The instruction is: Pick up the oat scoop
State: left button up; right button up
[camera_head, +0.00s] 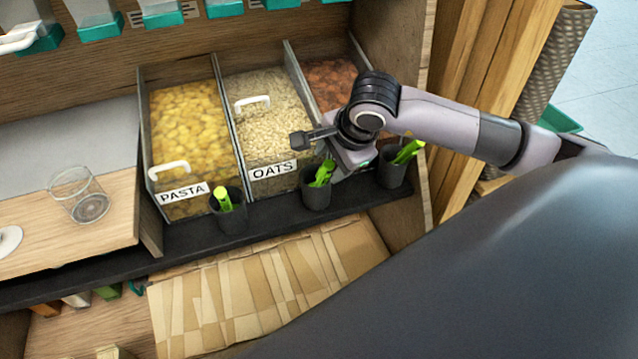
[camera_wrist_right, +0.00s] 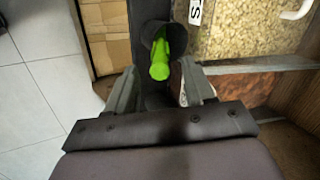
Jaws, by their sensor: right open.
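The oat scoop (camera_head: 322,172) has a bright green handle and stands in a dark cup (camera_head: 316,196) in front of the bin labelled OATS. The scoop's lower part is hidden in the cup. In the right wrist view the green handle (camera_wrist_right: 160,62) points toward the camera, just beyond and between the fingertips. My right gripper (camera_wrist_right: 158,72) is open and empty, with one finger on each side of the handle's line. My left gripper is not in view.
The oats bin (camera_head: 262,105) stands between the pasta bin (camera_head: 188,130) and a reddish bin (camera_head: 333,80). Cups with green-handled scoops stand left (camera_head: 228,212) and right (camera_head: 393,172) on the dark ledge (camera_head: 180,240). A glass (camera_head: 78,192) stands at the far left.

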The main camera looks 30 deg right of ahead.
aim_at(324, 181)
jog(key=x, duration=0.7)
jog(key=shift+d+b, duration=0.15)
jog(key=shift+b, duration=0.25)
grip_shut()
